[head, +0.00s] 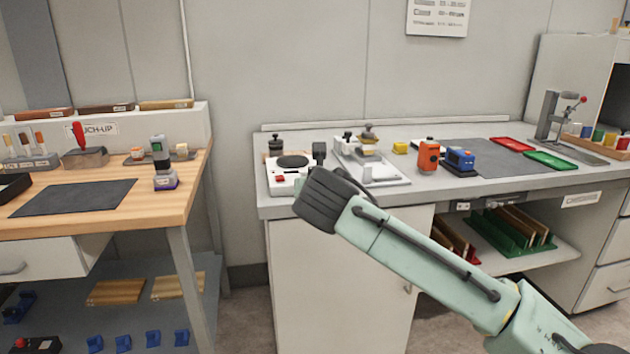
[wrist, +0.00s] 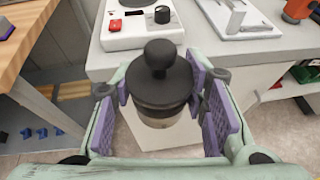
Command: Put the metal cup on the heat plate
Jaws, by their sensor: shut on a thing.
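The metal cup (wrist: 160,118) has a greyish body under a black lid with a round knob. My gripper (wrist: 160,92) is shut on it, with a purple-padded finger on each side. The cup is upright in the wrist view, in front of the bench edge. The heat plate (head: 284,188) is a white unit with a black round disc on top, at the left end of the grey bench. Its front with a red switch and black knob shows in the wrist view (wrist: 143,38). In the head view my wrist hides the fingers and most of the cup.
A dark lidded pot (head: 275,147) stands behind the heat plate. A white device with a lever (head: 375,172) stands close to its right. A wooden workbench (head: 150,190) is at left, across a gap.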

